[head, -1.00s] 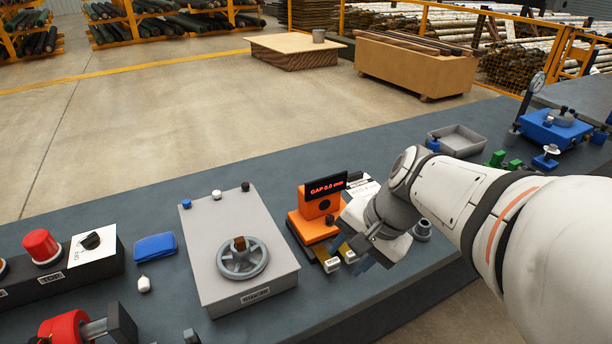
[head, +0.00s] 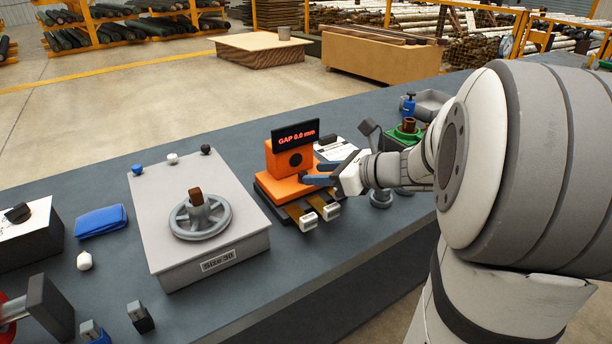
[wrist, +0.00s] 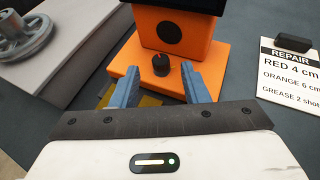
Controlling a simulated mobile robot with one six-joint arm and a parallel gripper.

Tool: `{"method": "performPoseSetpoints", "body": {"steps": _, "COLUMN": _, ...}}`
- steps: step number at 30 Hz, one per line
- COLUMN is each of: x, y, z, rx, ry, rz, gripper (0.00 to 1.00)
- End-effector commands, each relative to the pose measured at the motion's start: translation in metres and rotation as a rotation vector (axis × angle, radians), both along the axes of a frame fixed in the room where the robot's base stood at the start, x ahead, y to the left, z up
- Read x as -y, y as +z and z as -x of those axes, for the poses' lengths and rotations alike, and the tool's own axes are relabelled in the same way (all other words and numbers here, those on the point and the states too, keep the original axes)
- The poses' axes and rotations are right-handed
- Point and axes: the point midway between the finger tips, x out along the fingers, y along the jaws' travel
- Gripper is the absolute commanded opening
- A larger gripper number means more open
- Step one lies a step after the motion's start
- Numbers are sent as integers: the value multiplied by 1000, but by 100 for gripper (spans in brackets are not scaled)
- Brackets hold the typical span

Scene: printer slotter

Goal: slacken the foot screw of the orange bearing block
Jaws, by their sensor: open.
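The orange bearing block (head: 287,163) stands on its orange foot plate on the bench, with a round dark hole in its face and a display reading "GAP 0.0 mm" (head: 297,133) on top. The block also shows in the wrist view (wrist: 205,22). The foot screw, a small black knob with a red mark (wrist: 161,66), stands on the plate in front of the block. My gripper (head: 319,173) is open at the block's right front. In the wrist view its blue fingers (wrist: 159,82) lie either side of and just short of the knob. In the head view the knob cannot be made out.
A grey box with a handwheel (head: 200,218) stands left of the block. A repair note (wrist: 291,68) lies to the right. A green device (head: 405,133) stands farther right.

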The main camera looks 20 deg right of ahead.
Motion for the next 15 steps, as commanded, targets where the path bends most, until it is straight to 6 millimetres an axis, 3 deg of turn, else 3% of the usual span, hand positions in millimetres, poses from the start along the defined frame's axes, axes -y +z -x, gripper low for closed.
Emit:
{"method": "performPoseSetpoints", "body": {"steps": 6, "x": -16, "y": -10, "z": -15, "rx": 0, "ry": 4, "rz": 1, "gripper": 41}}
{"method": "performPoseSetpoints", "body": {"steps": 15, "x": -18, "y": -11, "z": -18, "rx": 1, "ry": 2, "rz": 2, "gripper": 41}}
